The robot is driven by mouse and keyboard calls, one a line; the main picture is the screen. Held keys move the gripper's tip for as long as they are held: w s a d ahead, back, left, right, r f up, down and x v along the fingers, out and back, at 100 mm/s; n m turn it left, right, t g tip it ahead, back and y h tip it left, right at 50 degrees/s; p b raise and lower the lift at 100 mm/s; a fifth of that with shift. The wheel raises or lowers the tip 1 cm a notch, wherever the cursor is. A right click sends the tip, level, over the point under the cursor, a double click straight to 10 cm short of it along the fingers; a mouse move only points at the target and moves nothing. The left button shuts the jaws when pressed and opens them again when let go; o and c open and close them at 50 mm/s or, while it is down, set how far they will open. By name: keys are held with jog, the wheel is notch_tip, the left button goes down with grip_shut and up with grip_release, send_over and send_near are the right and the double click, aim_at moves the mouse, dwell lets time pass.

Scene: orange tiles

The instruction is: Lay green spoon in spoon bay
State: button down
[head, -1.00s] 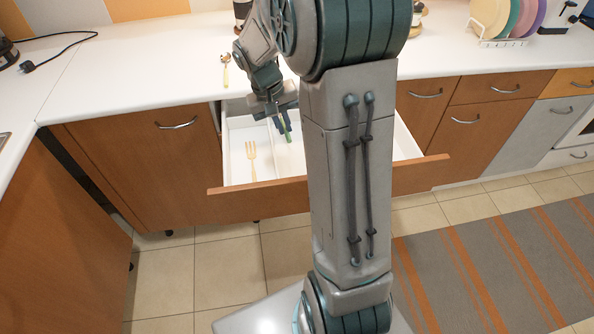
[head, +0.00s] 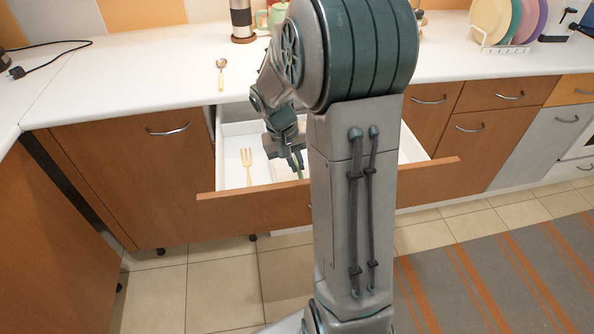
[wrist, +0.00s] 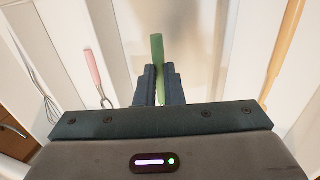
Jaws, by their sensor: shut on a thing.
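The green spoon (head: 299,173) is held in my gripper (head: 292,162), over the open drawer (head: 232,133) near its front panel. In the wrist view my gripper (wrist: 158,85) is shut on the spoon's green handle (wrist: 158,48), which sticks out beyond the fingertips. The spoon's other end is hidden behind the gripper. White dividers (wrist: 131,38) split the drawer into long bays. I cannot tell which is the spoon bay, nor whether the spoon touches the drawer floor.
A yellow fork (head: 247,166) lies in the drawer's left part. The wrist view shows a pink-handled utensil (wrist: 93,72), a whisk (wrist: 42,98) and a yellow handle (wrist: 287,42). A yellow-handled spoon (head: 221,75) lies on the white counter (head: 150,80). My arm hides the drawer's middle.

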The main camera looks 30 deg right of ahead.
jog(key=shift+a+x, duration=0.15)
jog(key=shift+x, duration=0.6)
jog(key=shift+a+x, duration=0.2)
jog(key=shift+x, duration=0.55)
jog(key=shift+w+f+b, duration=0.1)
jog(key=shift+f+b, duration=0.1)
jog(key=shift+b, duration=0.1)
jog(key=c, duration=2)
grip_release()
jog(key=shift+f, duration=0.1)
jog(key=shift+o, duration=0.9)
